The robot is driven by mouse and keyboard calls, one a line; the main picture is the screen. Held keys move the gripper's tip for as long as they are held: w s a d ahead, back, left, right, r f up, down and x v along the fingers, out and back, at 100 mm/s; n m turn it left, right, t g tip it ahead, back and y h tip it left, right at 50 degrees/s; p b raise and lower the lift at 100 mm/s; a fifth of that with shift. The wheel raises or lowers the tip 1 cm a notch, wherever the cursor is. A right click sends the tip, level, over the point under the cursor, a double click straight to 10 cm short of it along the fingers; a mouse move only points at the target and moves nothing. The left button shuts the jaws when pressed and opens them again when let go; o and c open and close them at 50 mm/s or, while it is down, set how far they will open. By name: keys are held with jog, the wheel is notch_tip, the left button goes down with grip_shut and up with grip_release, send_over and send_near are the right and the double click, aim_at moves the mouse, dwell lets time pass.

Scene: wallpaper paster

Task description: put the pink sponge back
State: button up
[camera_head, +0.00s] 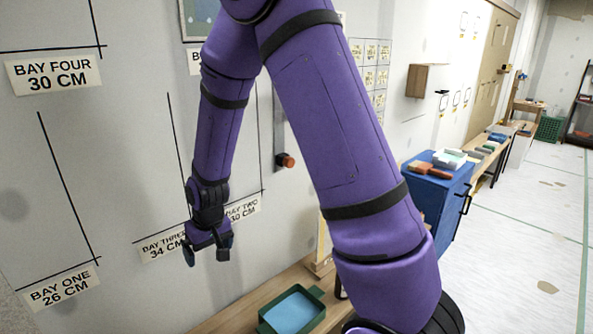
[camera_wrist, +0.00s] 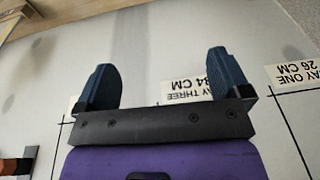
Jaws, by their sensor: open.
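I cannot make out a pink sponge in either view. My gripper (camera_head: 207,254) is open, with nothing between its fingers. It hangs in front of the grey wall, near the "BAY THREE 34 CM" label (camera_head: 163,246). In the wrist view my gripper (camera_wrist: 161,75) shows two dark fingers spread wide, with the wall and the upside-down BAY THREE label (camera_wrist: 189,90) beyond them. My purple arm crosses the middle of the head view and hides part of the wall and bench.
A green tray with a blue inside (camera_head: 319,292) sits on a wooden bench (camera_head: 238,318) below. A blue cabinet (camera_head: 425,198) at right carries a reddish-brown item (camera_head: 430,171) and a pale tray (camera_head: 449,160). An orange knob (camera_head: 286,160) juts from the wall. The floor at right is open.

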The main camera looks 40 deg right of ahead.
jog(key=s+d+r+t, duration=0.1)
jog(key=s+r, duration=0.4)
jog(key=r, duration=0.5)
jog(key=s+d+r+t, duration=0.15)
jog(key=s+r, duration=0.25)
jog(key=r, duration=0.5)
jog(key=s+d+r, duration=0.1)
jog(key=s+r, duration=0.4)
jog(key=s, duration=0.3)
jog(key=s+d+r, duration=0.1)
jog(key=s+r, duration=0.3)
jog(key=s, duration=0.5)
jog(key=shift+d+r+t+h, duration=0.3)
jog(key=shift+d+r+t, duration=0.05)
jog(key=shift+d, duration=0.05)
jog(key=shift+s, duration=0.1)
